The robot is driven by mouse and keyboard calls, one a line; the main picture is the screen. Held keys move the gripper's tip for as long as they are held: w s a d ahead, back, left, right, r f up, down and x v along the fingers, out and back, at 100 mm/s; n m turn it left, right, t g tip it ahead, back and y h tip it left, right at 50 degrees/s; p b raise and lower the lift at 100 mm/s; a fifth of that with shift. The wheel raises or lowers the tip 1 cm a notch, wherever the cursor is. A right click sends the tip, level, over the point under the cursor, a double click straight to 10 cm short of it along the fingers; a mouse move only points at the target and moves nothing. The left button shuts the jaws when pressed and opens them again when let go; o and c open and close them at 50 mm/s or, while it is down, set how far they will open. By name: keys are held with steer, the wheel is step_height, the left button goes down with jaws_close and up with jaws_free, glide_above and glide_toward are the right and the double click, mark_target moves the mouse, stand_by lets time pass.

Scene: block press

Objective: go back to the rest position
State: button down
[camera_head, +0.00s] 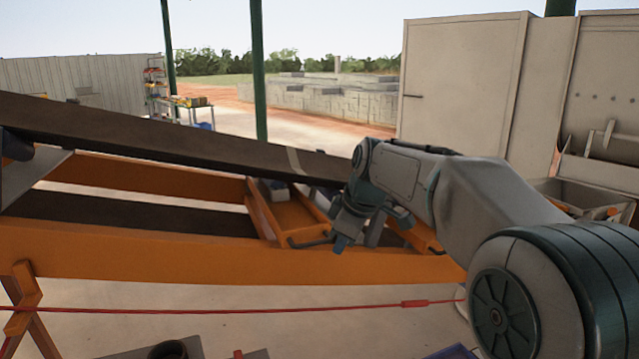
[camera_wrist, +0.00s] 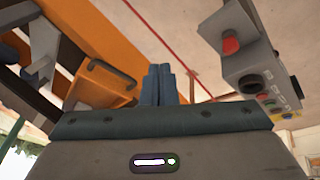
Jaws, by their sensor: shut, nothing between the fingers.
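My gripper (camera_head: 357,232) hangs at the end of my arm in front of the orange conveyor frame (camera_head: 150,252) in the head view. Its fingers point down and it holds nothing. In the wrist view the two blue-grey fingers (camera_wrist: 158,84) are together, with no object between them. The gripper looks apart from the frame, though the exact gap cannot be told.
A dark belt (camera_head: 180,144) slopes across the orange frame. A red cord (camera_head: 250,310) runs along its front. A control box (camera_wrist: 248,62) with a red button is at right in the wrist view. A pale cabinet (camera_head: 460,85) stands behind.

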steer(key=s+d+f+m+h, duration=0.1)
steer(key=s+d+f+m, duration=0.2)
steer(key=s, duration=0.6)
steer(key=s+d+f+m+h, duration=0.1)
steer(key=s+d+f+m, duration=0.3)
steer(key=s, duration=0.5)
steer(key=s+d+f+m, duration=0.3)
steer(key=s+m, duration=0.3)
steer(key=s, duration=0.3)
steer(key=shift+s+d+f+m+h, duration=0.2)
steer(key=shift+d+f+m+h, duration=0.1)
steer(key=shift+h, duration=0.1)
steer(key=shift+r, duration=0.1)
